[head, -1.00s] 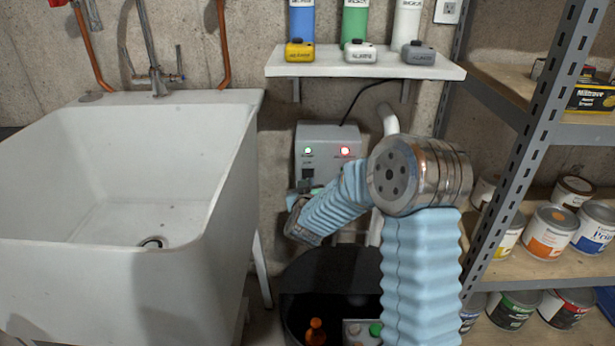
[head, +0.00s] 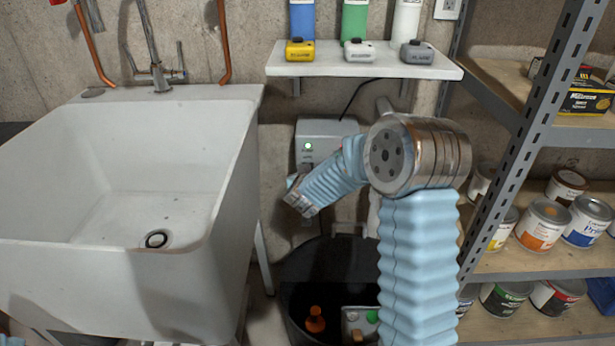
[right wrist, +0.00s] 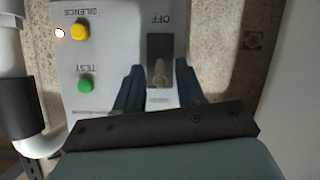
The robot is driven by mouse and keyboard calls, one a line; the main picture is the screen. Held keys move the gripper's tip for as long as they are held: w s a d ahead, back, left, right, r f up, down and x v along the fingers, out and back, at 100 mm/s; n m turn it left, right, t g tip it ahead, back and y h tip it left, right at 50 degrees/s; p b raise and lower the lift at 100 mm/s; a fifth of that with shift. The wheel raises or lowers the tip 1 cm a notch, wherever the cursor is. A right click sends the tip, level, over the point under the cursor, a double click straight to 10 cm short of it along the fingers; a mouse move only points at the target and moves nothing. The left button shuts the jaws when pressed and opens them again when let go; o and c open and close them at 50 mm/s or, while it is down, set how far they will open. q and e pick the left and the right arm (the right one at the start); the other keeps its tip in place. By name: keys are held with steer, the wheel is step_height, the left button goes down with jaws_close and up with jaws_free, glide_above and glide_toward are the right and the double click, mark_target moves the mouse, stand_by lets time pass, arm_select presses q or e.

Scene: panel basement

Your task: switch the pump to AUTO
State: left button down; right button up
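The grey pump control box (head: 325,128) hangs on the wall below the white shelf. Its green lamp (head: 307,146) is lit; my right arm covers part of its face. In the right wrist view the panel appears upside down. A pale switch lever (right wrist: 160,72) stands in a dark slot, with the word OFF at the slot's far end. My right gripper (right wrist: 160,86) is open, one dark finger on each side of the lever, with gaps visible. It also shows, foreshortened, in the head view (head: 298,200). My left gripper is not in view.
A yellow SILENCE button (right wrist: 80,31) and green TEST button (right wrist: 85,85) sit beside the switch. A white sink (head: 130,260) stands left, a metal rack of paint cans (head: 540,225) right. A black sump basin (head: 330,265) is below. The shelf (head: 365,68) holds bottles and alarms.

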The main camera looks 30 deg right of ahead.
steer(key=v, duration=1.3)
steer(key=shift+s+a, duration=0.25)
steer(key=shift+s, duration=0.1)
steer(key=shift+r, duration=0.1)
steer(key=s+a+f+n+g+y, duration=0.1)
steer(key=s+a+f+g+y, duration=0.15)
steer(key=a+f, duration=0.65)
steer(key=s+a+f+n+g+y, duration=0.15)
steer(key=f+y, duration=0.25)
steer(key=f, duration=1)
steer(key=s+a+f+g+y, duration=0.2)
steer(key=s+a+f, duration=0.3)
steer(key=s, duration=0.3)
steer(key=s+a+f+g+y, duration=0.2)
steer(key=s+a+f+g, duration=0.2)
steer(key=s+f, duration=0.4)
steer(key=shift+a, duration=0.6)
